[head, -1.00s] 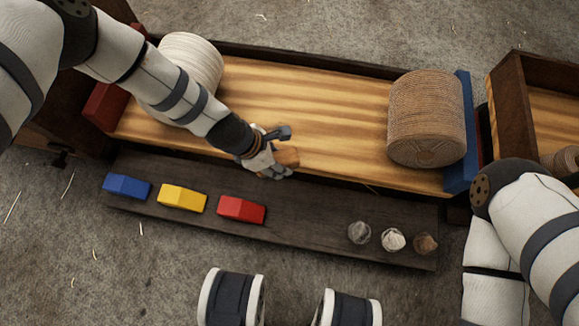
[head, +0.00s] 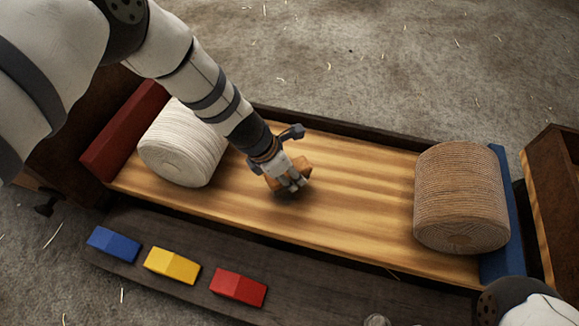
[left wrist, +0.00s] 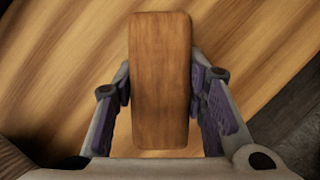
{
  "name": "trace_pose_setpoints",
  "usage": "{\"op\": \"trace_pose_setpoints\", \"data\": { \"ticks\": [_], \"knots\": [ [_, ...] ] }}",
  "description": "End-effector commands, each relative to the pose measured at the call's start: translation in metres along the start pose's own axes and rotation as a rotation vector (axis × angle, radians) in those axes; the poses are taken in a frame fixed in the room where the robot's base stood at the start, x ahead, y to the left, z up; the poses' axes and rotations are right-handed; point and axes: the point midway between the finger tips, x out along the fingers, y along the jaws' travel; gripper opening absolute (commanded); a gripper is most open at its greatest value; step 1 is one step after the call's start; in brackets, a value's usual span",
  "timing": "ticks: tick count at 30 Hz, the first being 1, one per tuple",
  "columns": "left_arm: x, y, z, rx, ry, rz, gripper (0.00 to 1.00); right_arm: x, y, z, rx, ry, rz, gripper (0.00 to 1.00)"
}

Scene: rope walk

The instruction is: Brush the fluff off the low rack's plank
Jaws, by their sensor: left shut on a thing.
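The light wooden plank (head: 350,205) of the low rack lies across the head view, with bare grain along its middle. My left gripper (head: 290,177) is shut on a brown wooden brush block (head: 286,167) above the middle of the plank. In the left wrist view the block (left wrist: 160,80) stands between both fingers, with plank around it. A dark patch shows under the block; I cannot tell bristles from shadow, or whether it touches the plank. I see no clear fluff on the plank. A small grey tuft (head: 377,320) shows at the bottom edge on the dark board. My right gripper is out of view.
A white rope coil (head: 183,143) stands by the red end block (head: 125,130), and a brown coil (head: 462,197) by the blue one (head: 505,230). Blue (head: 113,244), yellow (head: 171,265) and red (head: 238,287) blocks lie on the dark board (head: 310,290).

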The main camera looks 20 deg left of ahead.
Motion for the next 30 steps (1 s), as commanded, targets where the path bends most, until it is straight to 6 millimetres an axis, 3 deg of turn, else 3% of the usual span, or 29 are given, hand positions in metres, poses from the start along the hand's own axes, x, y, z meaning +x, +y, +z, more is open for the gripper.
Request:
{"op": "trace_pose_setpoints", "data": {
  "ticks": [30],
  "knots": [
    [0.0122,0.0002,-0.0051,0.000,0.000,0.000,0.03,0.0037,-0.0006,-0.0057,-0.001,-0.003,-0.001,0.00]
  ]
}}
